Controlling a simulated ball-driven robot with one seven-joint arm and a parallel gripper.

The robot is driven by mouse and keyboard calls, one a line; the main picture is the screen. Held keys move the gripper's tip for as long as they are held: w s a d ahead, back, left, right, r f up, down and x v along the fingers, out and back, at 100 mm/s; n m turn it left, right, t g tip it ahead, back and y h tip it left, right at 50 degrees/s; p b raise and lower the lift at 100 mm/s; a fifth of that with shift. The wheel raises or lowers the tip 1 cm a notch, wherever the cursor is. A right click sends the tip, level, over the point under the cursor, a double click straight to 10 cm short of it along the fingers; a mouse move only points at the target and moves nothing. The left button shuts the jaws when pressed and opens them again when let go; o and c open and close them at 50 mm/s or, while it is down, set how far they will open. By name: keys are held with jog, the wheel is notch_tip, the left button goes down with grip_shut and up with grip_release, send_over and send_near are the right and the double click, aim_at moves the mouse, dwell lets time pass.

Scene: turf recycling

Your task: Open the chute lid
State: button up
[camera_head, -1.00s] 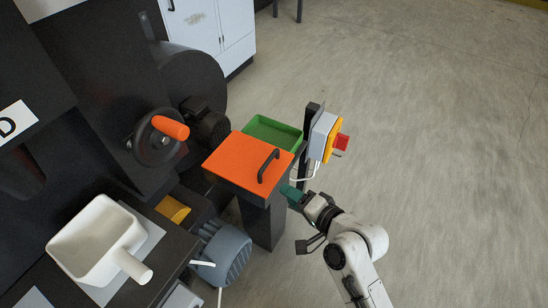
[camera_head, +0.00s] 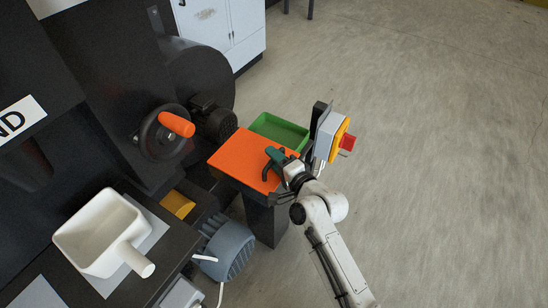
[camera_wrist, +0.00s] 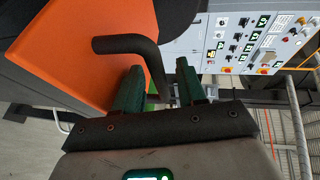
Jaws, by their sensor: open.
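The chute lid (camera_head: 238,156) is a flat orange plate, lying closed on top of a dark chute post (camera_head: 266,222). Its black bar handle (camera_wrist: 125,44) shows in the wrist view, bent down at its right end. My gripper (camera_head: 275,155) is over the lid at the handle in the head view. In the wrist view my gripper (camera_wrist: 160,85) has its two green fingers apart, with the bent right part of the handle showing between them. I cannot tell whether the fingers touch it. My gripper hides most of the handle in the head view.
A green tray (camera_head: 279,130) is behind the lid. A grey and yellow box with a red button (camera_head: 348,142) stands right of it, close to my arm. A handwheel with an orange knob (camera_head: 177,124) is at left. Open floor lies right.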

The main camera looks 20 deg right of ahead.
jog(key=shift+w+a, duration=0.1)
jog(key=shift+w, duration=0.15)
jog(key=shift+c, duration=0.5)
jog(key=shift+f, duration=0.1)
grip_shut()
